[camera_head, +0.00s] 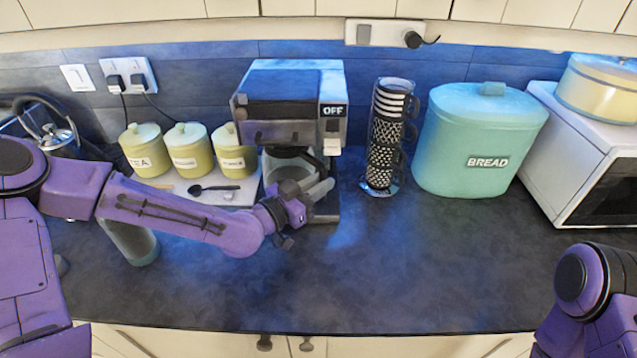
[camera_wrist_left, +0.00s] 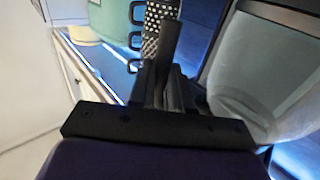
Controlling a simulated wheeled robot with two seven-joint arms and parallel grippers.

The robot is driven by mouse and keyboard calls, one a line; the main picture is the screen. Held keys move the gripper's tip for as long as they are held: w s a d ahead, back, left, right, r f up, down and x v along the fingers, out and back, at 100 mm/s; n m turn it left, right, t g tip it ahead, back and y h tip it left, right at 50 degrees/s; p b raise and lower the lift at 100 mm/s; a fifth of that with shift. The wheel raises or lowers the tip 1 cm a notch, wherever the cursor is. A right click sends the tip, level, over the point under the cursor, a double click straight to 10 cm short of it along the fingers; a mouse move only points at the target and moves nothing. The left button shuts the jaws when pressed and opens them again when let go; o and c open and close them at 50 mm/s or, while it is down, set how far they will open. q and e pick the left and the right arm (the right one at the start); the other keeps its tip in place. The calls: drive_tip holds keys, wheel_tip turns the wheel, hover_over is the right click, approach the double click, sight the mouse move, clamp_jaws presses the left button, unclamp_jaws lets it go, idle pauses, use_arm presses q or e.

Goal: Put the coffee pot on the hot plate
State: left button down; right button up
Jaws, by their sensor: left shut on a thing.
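The coffee machine (camera_head: 293,84) stands against the back wall, with an OFF label on its front. The glass coffee pot (camera_head: 284,166) is in the bay under the machine's top, upright as far as I can see. Its clear glass fills the right side of the left wrist view (camera_wrist_left: 262,78). My left gripper (camera_head: 318,190) is at the front right of the pot, shut on its dark handle (camera_head: 314,161). The gripper and wrist hide the pot's lower part and most of the hot plate, so I cannot tell whether they touch. My right gripper is out of view.
Several patterned mugs on a rack (camera_head: 385,150) stand right of the machine, then a teal bread bin (camera_head: 478,135) and a white microwave (camera_head: 580,150). Yellow canisters (camera_head: 189,150) and a tray with a black spoon (camera_head: 213,188) are left. The front right counter (camera_head: 430,260) is clear.

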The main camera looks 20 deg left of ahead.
use_arm(q)
drive_tip(key=c, duration=1.1)
unclamp_jaws()
drive_tip(key=shift+f, duration=0.1)
drive_tip(key=shift+o, duration=0.2)
drive_tip(key=shift+s, duration=0.1)
drive_tip(key=p+v, duration=0.2)
drive_tip(key=v, duration=1)
